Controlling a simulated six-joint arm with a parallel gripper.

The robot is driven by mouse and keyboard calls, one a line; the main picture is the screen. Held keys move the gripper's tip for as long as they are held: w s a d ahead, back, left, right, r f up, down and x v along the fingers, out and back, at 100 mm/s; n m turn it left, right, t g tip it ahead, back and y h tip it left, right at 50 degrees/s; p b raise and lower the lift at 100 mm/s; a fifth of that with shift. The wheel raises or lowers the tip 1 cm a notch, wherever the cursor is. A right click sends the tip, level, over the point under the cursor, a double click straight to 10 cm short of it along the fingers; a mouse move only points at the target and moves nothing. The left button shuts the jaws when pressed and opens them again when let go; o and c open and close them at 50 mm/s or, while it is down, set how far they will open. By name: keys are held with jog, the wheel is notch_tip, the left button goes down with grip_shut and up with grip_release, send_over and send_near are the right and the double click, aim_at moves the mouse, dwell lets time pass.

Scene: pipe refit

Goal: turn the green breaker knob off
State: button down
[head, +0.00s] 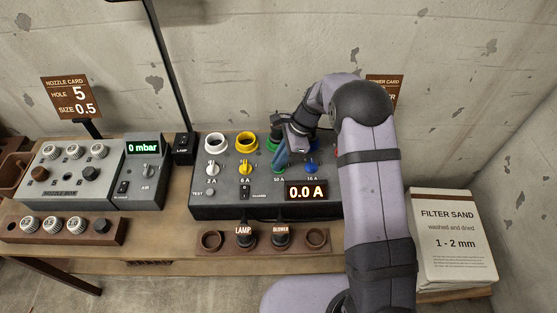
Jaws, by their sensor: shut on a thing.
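The breaker box (265,212) stands on the bench in the head view, with a row of coloured round fittings above a row of knobs. The green knob, above the 10 A label, is mostly hidden behind my gripper (280,160); I cannot tell which way it points. My gripper reaches down from the right and is shut on the green knob. The white knob (212,168), yellow knob (245,168) and blue knob (311,169) stand beside it. The box's display (306,191) reads 0.0 A.
A nozzle box (60,192) with an air gauge (143,148) reading 0 mbar stands at the left. The lamp plug (244,238) and blower plug (281,237) sit in the front strip. A filter sand bag (452,240) stands at the right. My arm covers the box's right end.

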jog(key=n, duration=0.2)
jog(key=n+g, duration=0.1)
jog(key=n, duration=0.1)
jog(key=shift+w+g+h+b, duration=0.1)
jog(key=shift+g+h+b, duration=0.2)
jog(key=shift+b, duration=0.1)
jog(key=n+g+h+b, duration=0.1)
jog(key=n, duration=0.3)
jog(key=shift+n, duration=0.4)
jog(key=n+g+h, duration=0.1)
jog(key=n, duration=0.2)
jog(key=shift+n, duration=0.3)
jog(key=shift+n+h+b, duration=0.45)
jog(key=shift+n+h, duration=0.45)
jog(key=shift+n, duration=1)
jog(key=c, duration=1.8)
grip_release()
jog(key=shift+r, duration=0.1)
notch_tip(320, 180, up, 10)
jog(key=shift+f+b, duration=0.1)
jog(key=shift+b, duration=0.65)
